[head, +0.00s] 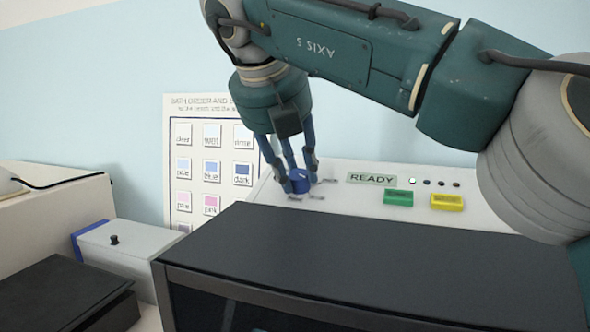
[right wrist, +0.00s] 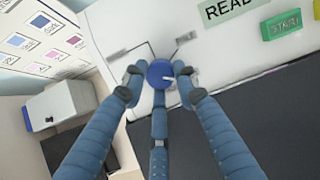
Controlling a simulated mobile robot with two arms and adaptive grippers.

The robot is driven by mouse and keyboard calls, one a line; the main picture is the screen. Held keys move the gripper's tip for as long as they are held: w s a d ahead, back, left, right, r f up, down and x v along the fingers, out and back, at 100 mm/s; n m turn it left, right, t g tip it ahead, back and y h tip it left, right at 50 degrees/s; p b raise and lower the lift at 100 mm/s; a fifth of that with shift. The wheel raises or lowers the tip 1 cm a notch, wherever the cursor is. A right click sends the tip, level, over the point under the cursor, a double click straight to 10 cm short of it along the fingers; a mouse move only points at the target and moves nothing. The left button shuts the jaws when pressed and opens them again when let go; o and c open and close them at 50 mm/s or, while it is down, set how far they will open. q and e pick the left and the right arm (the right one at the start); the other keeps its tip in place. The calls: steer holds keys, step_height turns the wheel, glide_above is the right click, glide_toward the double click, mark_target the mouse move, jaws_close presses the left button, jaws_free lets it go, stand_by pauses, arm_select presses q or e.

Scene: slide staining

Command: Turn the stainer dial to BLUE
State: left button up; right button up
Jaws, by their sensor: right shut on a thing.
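The stainer dial is a round blue knob (head: 300,181) on the white top panel of the stainer (head: 340,197). It also shows in the right wrist view (right wrist: 159,73), with a white pointer mark toward its right side. My right gripper (head: 296,172) comes down from above with its blue fingers around the knob, shut on it. In the right wrist view the fingers (right wrist: 158,85) touch the knob from the left, right and below. Small labels sit around the dial, too small to read. My left gripper is in neither view.
A READY display (head: 371,179), a green START button (head: 398,198) and a yellow button (head: 447,202) lie right of the dial. The dark stainer lid (head: 370,250) is in front. A colour chart (head: 207,160) hangs behind. A grey box (head: 125,250) stands at left.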

steer(key=o, duration=1.1)
steer(key=shift+r, duration=0.1)
steer(key=v, duration=0.7)
steer(key=shift+s+r, duration=0.1)
steer(key=shift+r, duration=0.1)
